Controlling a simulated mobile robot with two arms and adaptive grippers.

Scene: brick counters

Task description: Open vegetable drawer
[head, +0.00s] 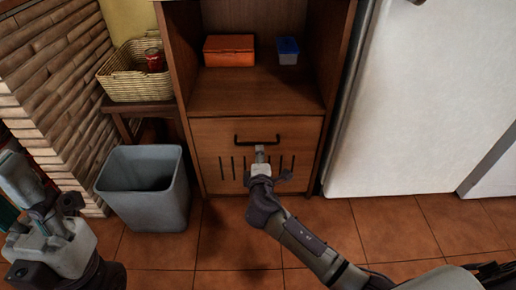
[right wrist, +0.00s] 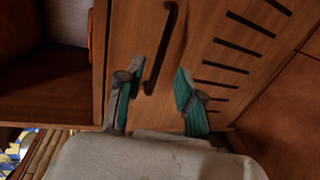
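The wooden vegetable drawer (head: 233,166) is the lower part of a cabinet, with dark slots in its front and a dark bar handle (head: 257,140) near its top. It looks closed. My right gripper (head: 260,153) is just in front of the drawer, at the handle. In the right wrist view its two green-padded fingers (right wrist: 154,92) are spread apart, and the handle (right wrist: 163,48) runs in the gap between and beyond them. I cannot tell whether they touch it. My left gripper (head: 25,195) is at the lower left, away from the cabinet; its fingers are not clear.
The shelf above (head: 255,92) holds an orange box (head: 229,51) and a blue container (head: 288,51). A grey bin (head: 143,190) stands left of the drawer, below a wicker basket (head: 135,84) on a small table. A white fridge (head: 432,100) is at right. The tiled floor (head: 235,240) before the drawer is clear.

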